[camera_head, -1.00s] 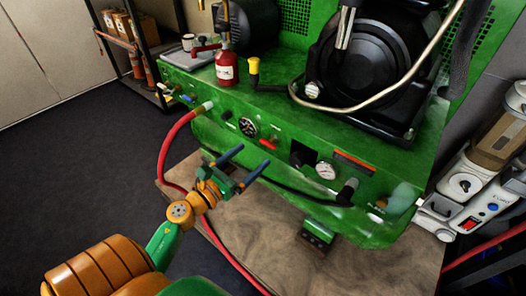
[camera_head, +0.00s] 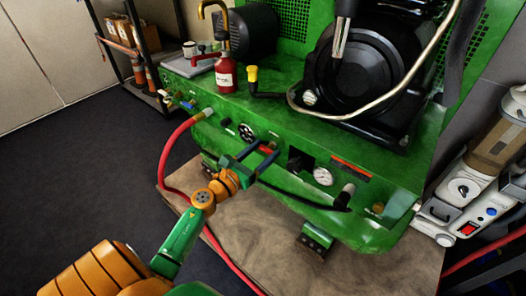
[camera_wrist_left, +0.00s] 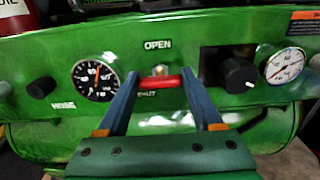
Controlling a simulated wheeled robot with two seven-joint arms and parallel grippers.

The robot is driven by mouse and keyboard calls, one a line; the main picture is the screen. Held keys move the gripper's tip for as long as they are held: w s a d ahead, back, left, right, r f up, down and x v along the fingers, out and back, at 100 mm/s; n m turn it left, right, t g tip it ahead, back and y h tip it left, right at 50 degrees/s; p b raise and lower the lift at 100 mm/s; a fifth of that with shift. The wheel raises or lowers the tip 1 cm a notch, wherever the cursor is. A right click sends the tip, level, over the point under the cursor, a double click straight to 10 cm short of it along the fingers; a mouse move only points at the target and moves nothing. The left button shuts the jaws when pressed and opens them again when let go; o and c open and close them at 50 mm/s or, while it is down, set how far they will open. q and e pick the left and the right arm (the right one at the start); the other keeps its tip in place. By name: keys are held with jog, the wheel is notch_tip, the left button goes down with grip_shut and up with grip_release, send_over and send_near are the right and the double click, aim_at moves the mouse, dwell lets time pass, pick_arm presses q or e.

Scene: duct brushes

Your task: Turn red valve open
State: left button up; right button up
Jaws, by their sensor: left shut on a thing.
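The red valve (camera_wrist_left: 159,83) is a short red handle on the green machine's front panel, lying level between the labels OPEN above and SHUT below in the left wrist view. In the head view the red valve (camera_head: 267,149) shows small at the fingertips. My left gripper (camera_wrist_left: 158,86) has its two blue fingers on either side of the handle, shut on it. In the head view my left gripper (camera_head: 262,154) reaches the panel from the lower left. My right gripper is not in view.
A black gauge (camera_wrist_left: 95,80) and black knob (camera_wrist_left: 40,87) sit left of the valve. A larger black knob (camera_wrist_left: 238,75) and white gauge (camera_wrist_left: 283,62) sit right. A red hose (camera_head: 167,150) hangs from the panel's left. A red bottle (camera_head: 225,78) stands on the machine.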

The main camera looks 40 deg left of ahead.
pick_arm(q)
jog(key=shift+n, duration=0.6)
jog(key=n+p, duration=0.1)
jog(key=n, duration=0.2)
jog(key=shift+a, duration=0.1)
jog(key=n, duration=0.4)
jog(key=shift+a+n+p, duration=0.1)
jog(key=shift+n+p, duration=0.3)
jog(key=n+p, duration=0.1)
jog(key=n, duration=0.3)
jog(key=shift+f+n, duration=0.15)
jog(key=shift+n, duration=0.15)
jog(key=shift+f+n+p, duration=0.1)
jog(key=shift+n+p, duration=0.4)
jog(key=shift+n, duration=1.6)
jog(key=o, duration=1.4)
jog(key=shift+c, duration=0.2)
